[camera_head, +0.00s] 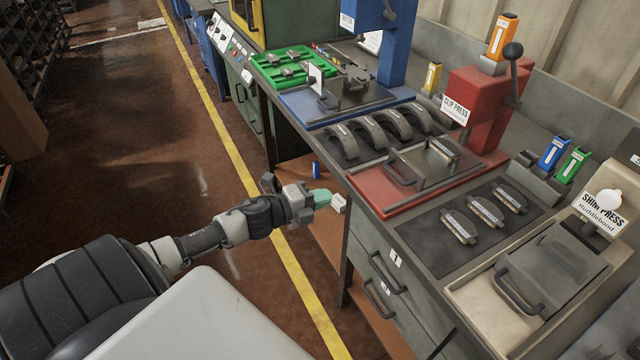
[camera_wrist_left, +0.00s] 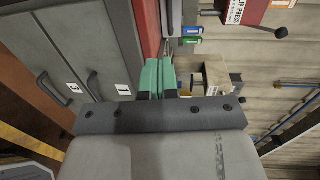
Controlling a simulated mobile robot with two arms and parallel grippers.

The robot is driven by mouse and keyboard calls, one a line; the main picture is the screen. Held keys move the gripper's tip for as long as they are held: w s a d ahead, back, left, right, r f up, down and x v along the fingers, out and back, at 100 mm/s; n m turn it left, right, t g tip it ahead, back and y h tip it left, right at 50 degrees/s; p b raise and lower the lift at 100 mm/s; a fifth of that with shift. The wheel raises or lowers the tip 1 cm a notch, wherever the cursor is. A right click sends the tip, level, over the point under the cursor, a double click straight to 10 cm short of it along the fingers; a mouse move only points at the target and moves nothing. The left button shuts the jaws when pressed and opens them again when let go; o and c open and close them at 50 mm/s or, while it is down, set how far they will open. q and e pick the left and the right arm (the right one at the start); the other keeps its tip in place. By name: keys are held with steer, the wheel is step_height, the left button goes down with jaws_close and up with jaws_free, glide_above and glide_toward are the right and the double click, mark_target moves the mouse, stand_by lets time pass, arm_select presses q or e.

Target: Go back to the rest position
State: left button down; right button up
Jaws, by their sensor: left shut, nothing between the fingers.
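My left gripper (camera_head: 323,198) reaches in from the left in the head view. It hangs over the floor and lower shelf, just in front of the workbench's front edge. Its green fingers (camera_wrist_left: 158,77) are closed together in the left wrist view, with nothing between them. My right gripper is in neither view.
The bench carries the red clip press (camera_head: 475,105), several dark brake shoes (camera_head: 385,131), pads on a dark mat (camera_head: 425,222) and the shim press (camera_head: 550,265). Drawers (camera_head: 385,275) face my arm. A green tray (camera_head: 285,62) sits farther back. The floor (camera_head: 120,140) left is clear.

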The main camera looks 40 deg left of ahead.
arm_select(q)
steer(key=s+a+f+n+g+y, duration=0.15)
steer(key=s+f+n, duration=0.25)
steer(key=f, duration=0.5)
steer(key=s+f+n+g+y, duration=0.2)
steer(key=s+f+n+y, duration=0.15)
steer(key=f, duration=0.65)
steer(key=s+a+f+n+g+y, duration=0.1)
steer(key=s+f+n+g+y, duration=0.1)
steer(key=s+f+n, duration=0.5)
steer(key=s+d+f+n+g, duration=0.1)
steer(key=s+d+f+g, duration=0.2)
steer(key=s, duration=0.6)
steer(key=s+d+f+n+g, duration=0.2)
steer(key=s+d+f, duration=0.5)
steer(key=s+f, duration=0.2)
steer(key=s+d+f+n+g, duration=0.2)
steer(key=s+d+f+g, duration=0.1)
steer(key=s+d+f, duration=0.2)
steer(key=s+f, duration=0.2)
steer(key=s, duration=0.2)
steer(key=shift+s+d+f+g+h, duration=0.15)
steer(key=shift+s+f+g+h, duration=0.05)
steer(key=shift+f+g+h, duration=0.2)
steer(key=shift+w+n, duration=0.1)
steer(key=shift+n, duration=0.15)
